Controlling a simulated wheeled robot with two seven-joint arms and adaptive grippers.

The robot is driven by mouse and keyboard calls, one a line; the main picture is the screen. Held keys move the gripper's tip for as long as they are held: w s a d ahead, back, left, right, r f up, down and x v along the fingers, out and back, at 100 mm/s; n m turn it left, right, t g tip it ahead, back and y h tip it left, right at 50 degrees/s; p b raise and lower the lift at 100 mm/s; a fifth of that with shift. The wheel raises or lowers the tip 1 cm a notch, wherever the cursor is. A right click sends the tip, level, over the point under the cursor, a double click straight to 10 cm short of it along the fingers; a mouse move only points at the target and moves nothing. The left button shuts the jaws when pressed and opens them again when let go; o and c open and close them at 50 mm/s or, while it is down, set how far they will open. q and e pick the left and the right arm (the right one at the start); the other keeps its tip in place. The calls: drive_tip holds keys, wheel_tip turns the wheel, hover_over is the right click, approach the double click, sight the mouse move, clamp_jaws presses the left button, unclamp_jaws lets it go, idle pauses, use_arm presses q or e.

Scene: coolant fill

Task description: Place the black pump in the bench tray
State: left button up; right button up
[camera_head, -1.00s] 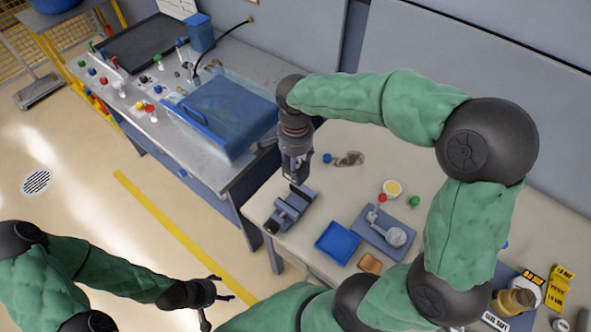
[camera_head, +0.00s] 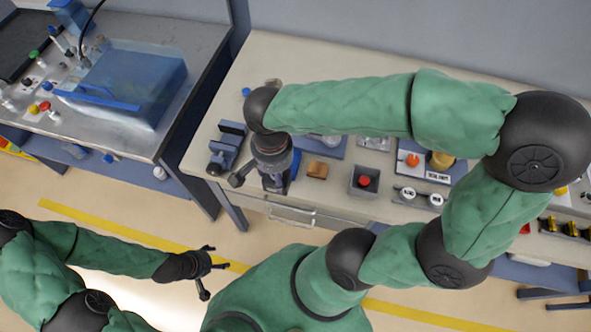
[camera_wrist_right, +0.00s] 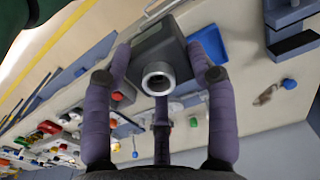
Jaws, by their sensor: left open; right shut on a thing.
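The black pump (camera_wrist_right: 152,48) is a dark boxy body with a pale round port, seen in the right wrist view. My right gripper (camera_wrist_right: 160,62) is shut around it with its purple fingers. In the head view my right gripper (camera_head: 274,184) hangs over the front part of the bench and hides the pump. The blue bench tray (camera_head: 295,161) is mostly hidden behind this gripper; it also shows in the right wrist view (camera_wrist_right: 209,43), just beyond the pump's right side. My left gripper (camera_head: 211,268) is open and empty, low over the floor, away from the bench.
A vise (camera_head: 224,150) stands left of the right gripper. A brown block (camera_head: 318,169), a grey box with a red button (camera_head: 364,181) and two round gauges (camera_head: 422,196) lie to its right. A gap separates the tables.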

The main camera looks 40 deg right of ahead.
drive_tip(key=shift+d+f, duration=0.15)
drive_tip(key=shift+f, duration=0.1)
drive_tip(key=shift+w+d+f+b, duration=0.7)
drive_tip(key=shift+w+d+f, duration=0.6)
drive_tip(key=shift+w+f, duration=0.7)
drive_tip(key=shift+w+d+f+b, duration=0.65)
drive_tip(key=shift+w+d+f, duration=0.65)
drive_tip(key=shift+w+f, duration=0.7)
drive_tip(key=shift+w+d+f+b, duration=0.7)
drive_tip(key=shift+w+d+f, duration=0.75)
drive_tip(key=shift+f, duration=0.85)
drive_tip(key=shift+w+a+f, duration=0.1)
drive_tip(key=shift+w+a, duration=0.05)
drive_tip(key=o, duration=1.3)
drive_tip(key=shift+f, duration=0.1)
drive_tip(key=shift+o, duration=0.2)
